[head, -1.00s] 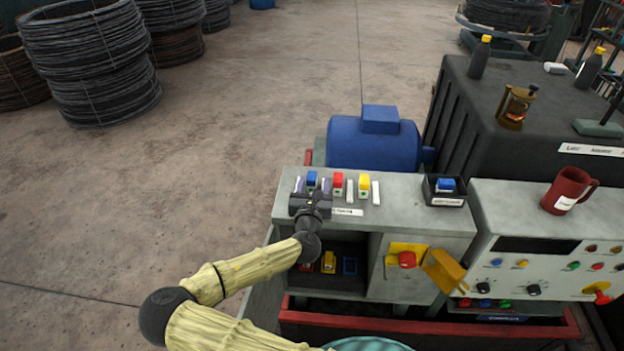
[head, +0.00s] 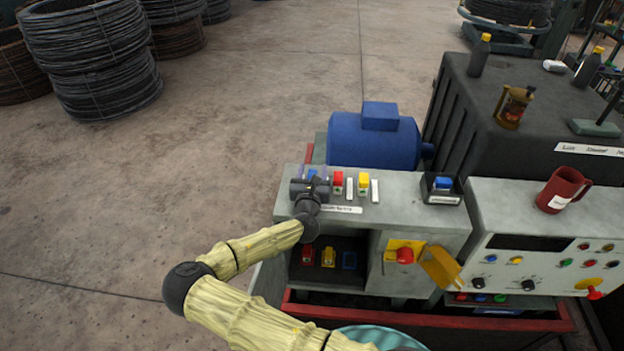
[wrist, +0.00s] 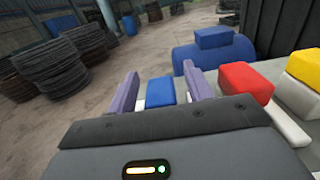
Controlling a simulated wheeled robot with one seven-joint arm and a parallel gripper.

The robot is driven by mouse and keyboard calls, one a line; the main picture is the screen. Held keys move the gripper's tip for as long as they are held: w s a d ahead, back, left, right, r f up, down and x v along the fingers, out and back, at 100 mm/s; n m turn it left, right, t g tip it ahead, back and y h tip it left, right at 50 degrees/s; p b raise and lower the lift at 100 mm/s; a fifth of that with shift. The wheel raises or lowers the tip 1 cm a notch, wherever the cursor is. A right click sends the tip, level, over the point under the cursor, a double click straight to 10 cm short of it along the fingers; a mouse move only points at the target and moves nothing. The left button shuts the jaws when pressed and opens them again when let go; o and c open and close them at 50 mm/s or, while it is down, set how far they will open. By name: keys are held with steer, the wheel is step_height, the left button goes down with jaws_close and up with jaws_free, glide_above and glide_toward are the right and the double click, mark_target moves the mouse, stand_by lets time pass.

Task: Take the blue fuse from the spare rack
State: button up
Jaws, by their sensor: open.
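A blue fuse (head: 312,174) stands at the left end of a row on top of the grey cabinet (head: 410,212), beside a red fuse (head: 338,182) and a yellow fuse (head: 364,183). My gripper (head: 312,169) is open over the left end of this row and partly hides the blue fuse in the head view. In the wrist view the blue fuse (wrist: 160,91) shows between the two purple fingers of my gripper (wrist: 161,69), with gaps at its sides. The red fuse (wrist: 245,82) is just right of the right finger. I cannot tell how deep the fingers reach.
White pieces (head: 349,189) stand between the fuses. A black tray (head: 442,200) holds another blue block (head: 442,184). An open bay (head: 330,275) below holds red, yellow and blue items. A blue motor (head: 372,142) lies behind the cabinet. A red mug (head: 565,188) stands right.

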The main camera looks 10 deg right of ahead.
mark_target(313, 170)
steer(key=shift+d, duration=0.15)
steer(key=c, duration=1.1)
steer(key=shift+r, duration=0.1)
steer(key=shift+w+r, duration=0.1)
steer(key=shift+r, duration=0.25)
step_height(313, 170, up, 9)
steer(key=b, duration=0.3)
